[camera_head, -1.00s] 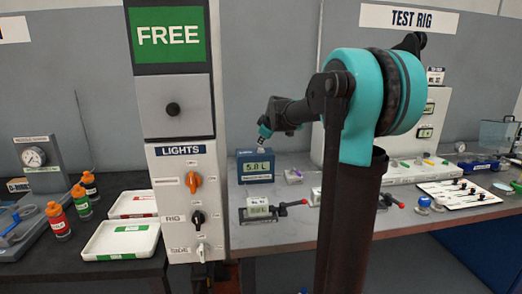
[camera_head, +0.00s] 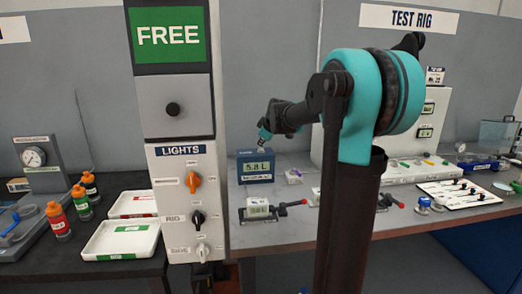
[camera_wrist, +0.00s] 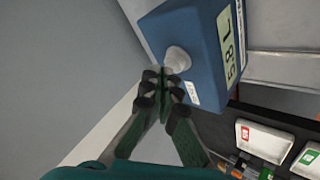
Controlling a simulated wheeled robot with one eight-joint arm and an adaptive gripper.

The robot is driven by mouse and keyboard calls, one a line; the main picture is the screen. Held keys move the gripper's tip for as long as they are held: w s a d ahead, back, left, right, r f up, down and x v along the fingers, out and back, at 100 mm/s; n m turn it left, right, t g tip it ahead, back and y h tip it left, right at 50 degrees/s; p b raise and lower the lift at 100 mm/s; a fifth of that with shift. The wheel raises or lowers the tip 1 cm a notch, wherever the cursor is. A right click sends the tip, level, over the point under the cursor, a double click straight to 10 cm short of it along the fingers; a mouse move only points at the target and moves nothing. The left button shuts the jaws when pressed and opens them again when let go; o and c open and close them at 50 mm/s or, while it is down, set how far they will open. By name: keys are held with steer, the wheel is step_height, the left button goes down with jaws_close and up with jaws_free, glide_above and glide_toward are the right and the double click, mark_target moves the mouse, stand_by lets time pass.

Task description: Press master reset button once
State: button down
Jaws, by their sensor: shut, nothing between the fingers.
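The small label beside the button is too small to read, so I cannot confirm the name master reset. My gripper (camera_wrist: 165,78) is shut and empty, its fingertips right by the button's near edge. I cannot tell whether they touch it. In the head view my gripper (camera_head: 263,137) is just above the box.
The control column (camera_head: 183,205) with a green FREE sign and knobs stands left of the box. A small device with a red-tipped lever (camera_head: 258,208) sits in front of the box. The test rig (camera_head: 432,120) is at right.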

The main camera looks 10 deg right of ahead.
mark_target(262, 149)
steer(key=shift+f, duration=0.4)
stand_by(0.4)
stand_by(0.4)
steer(key=shift+r, duration=0.85)
steer(key=shift+r, duration=0.15)
steer(key=shift+r, duration=2.35)
